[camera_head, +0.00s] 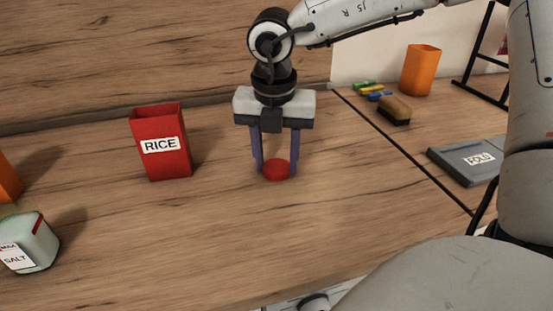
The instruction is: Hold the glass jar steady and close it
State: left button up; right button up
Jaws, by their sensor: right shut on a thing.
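A pale green jar-like container (36,241) with a white SALT label stands at the left edge of the head view, partly cut off by the frame. A red strip shows on its upper side; I cannot tell whether its mouth is open. My right gripper (275,168) points down at the middle of the counter, far to the right of the jar. Its purple fingers are shut on a round red lid (276,171), low at the counter; I cannot tell whether the lid touches the wood. My left gripper is not in view.
A red RICE box (161,145) stands on the wooden counter (200,240) between jar and gripper. An orange thing (8,180) is cut off at left. Right of a dark seam are a brush (394,111), an orange cup (420,70) and a grey FOLD item (468,160). The front counter is clear.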

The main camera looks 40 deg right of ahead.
aim_at(276, 167)
notch_tip(276, 167, up, 10)
dwell(0.5)
